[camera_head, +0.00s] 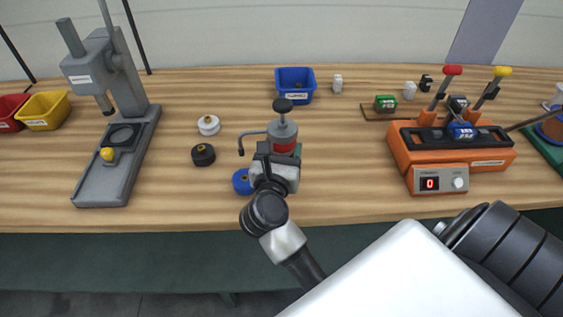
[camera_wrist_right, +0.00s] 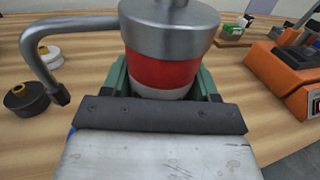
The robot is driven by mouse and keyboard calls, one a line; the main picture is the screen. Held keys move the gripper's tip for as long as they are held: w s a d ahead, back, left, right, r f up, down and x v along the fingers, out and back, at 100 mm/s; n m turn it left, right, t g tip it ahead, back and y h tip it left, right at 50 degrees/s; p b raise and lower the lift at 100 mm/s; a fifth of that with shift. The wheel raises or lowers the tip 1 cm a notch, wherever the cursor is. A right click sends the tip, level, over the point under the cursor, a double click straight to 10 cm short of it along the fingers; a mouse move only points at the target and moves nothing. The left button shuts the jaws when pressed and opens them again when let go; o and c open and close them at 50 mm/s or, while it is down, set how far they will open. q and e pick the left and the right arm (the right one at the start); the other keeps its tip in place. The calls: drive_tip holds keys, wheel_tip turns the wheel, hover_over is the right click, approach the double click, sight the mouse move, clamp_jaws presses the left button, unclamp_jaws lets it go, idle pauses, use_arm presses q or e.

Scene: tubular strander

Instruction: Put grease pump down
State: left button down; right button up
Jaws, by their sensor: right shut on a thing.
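The grease pump (camera_head: 283,134) has a grey metal top, a red band, a black knob and a thin bent spout pointing left. It stands upright over the wooden bench, in the middle of the head view. My right gripper (camera_head: 279,160) is shut on the pump's body, and the pump fills the middle of the right wrist view (camera_wrist_right: 165,70). The gripper hides the pump's base, so I cannot tell whether it touches the bench. My left gripper is not in view.
A blue-topped round part (camera_head: 241,181) lies close left of the gripper. Black (camera_head: 203,155) and white (camera_head: 209,125) round parts lie further left. A blue bin (camera_head: 295,85) stands behind. A grey press (camera_head: 110,100) stands left, an orange machine (camera_head: 450,150) right. Bench between pump and orange machine is clear.

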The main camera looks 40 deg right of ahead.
drive_tip(key=shift+f, duration=1.9)
drive_tip(key=shift+w, duration=0.1)
drive_tip(key=shift+f, duration=0.1)
drive_tip(key=o, duration=1.1)
drive_tip(key=shift+f, duration=0.2)
drive_tip(key=o, duration=0.5)
drive_tip(key=shift+c, duration=0.2)
drive_tip(key=shift+r, duration=0.1)
